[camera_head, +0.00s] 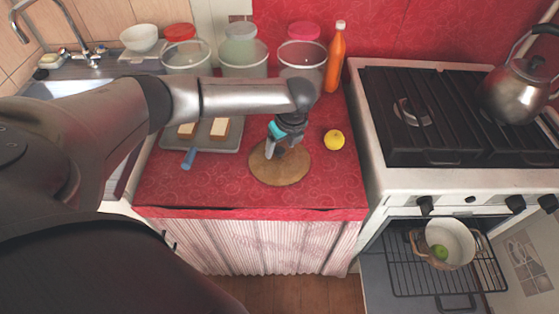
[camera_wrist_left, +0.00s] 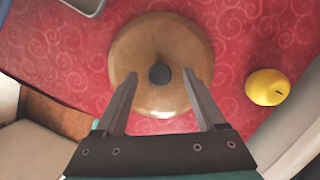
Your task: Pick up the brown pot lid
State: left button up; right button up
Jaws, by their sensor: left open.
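The brown pot lid (camera_head: 281,168) lies on the red oilcloth counter, round and flat. In the left wrist view the lid (camera_wrist_left: 183,42) shows a dark round knob (camera_wrist_left: 159,74) at its middle. My left gripper (camera_head: 273,153) is over the lid, pointing down, and hides part of it in the head view. In the left wrist view its open fingers (camera_wrist_left: 160,76) stand on either side of the knob, with a gap to it on each side. I cannot tell how high the fingertips are above the lid. My right gripper is not in view.
A yellow lemon (camera_head: 334,140) lies right of the lid. A grey tray (camera_head: 229,144) with bread slices is on the left. An orange bottle (camera_head: 334,62) and several canisters stand behind. The stove (camera_head: 438,180) is at right, with a pot (camera_head: 450,243) on the oven rack.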

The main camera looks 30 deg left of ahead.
pick_arm(q)
jog(key=shift+a+f, duration=0.1)
jog(key=shift+f, duration=0.4)
grip_shut()
dwell(1.1)
